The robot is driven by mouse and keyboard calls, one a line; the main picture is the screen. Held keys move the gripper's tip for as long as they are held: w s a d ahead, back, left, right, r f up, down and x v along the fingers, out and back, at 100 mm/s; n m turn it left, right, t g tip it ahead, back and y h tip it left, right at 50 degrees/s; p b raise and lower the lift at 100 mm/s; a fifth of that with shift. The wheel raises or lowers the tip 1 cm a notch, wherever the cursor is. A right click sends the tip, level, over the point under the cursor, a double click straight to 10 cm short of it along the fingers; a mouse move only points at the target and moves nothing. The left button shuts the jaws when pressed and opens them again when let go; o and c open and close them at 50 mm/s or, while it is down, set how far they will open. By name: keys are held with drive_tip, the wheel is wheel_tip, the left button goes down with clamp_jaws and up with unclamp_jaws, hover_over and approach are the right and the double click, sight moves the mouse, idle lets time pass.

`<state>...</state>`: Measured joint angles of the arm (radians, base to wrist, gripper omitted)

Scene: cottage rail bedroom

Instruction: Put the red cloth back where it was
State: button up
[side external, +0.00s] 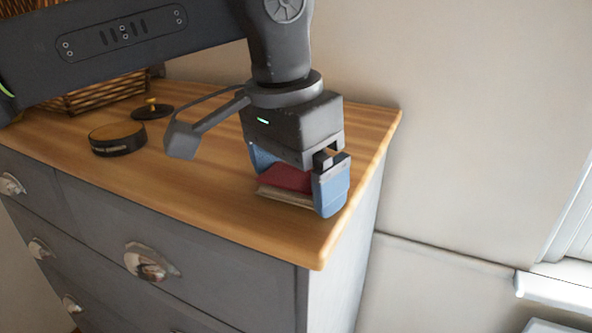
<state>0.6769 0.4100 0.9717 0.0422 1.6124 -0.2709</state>
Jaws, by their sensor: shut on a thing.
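My gripper (300,185) points down over the right end of the wooden dresser top (215,195). Its two blue fingers stand on either side of a folded red cloth (287,178) and are shut on it. A beige folded layer (285,197) shows directly under the red cloth, between the fingers and close to the dresser top. I cannot tell whether this layer is a separate cloth or whether it is gripped too. The upper part of the red cloth is hidden by the gripper body.
A round dark tin (117,139) and a black lid with a brass knob (152,110) sit on the dresser top to the left. A wicker basket (95,95) stands behind them. The dresser's right edge is close to my gripper. The wall (480,130) is behind.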

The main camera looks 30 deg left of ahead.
sight(289, 173)
drive_tip(key=o, duration=0.5)
drive_tip(key=shift+f, duration=0.1)
drive_tip(key=r, duration=0.5)
drive_tip(key=s+r, duration=0.1)
drive_tip(key=r, duration=0.1)
drive_tip(key=shift+a+r, duration=0.15)
drive_tip(key=shift+a, duration=0.05)
drive_tip(key=shift+r, duration=0.2)
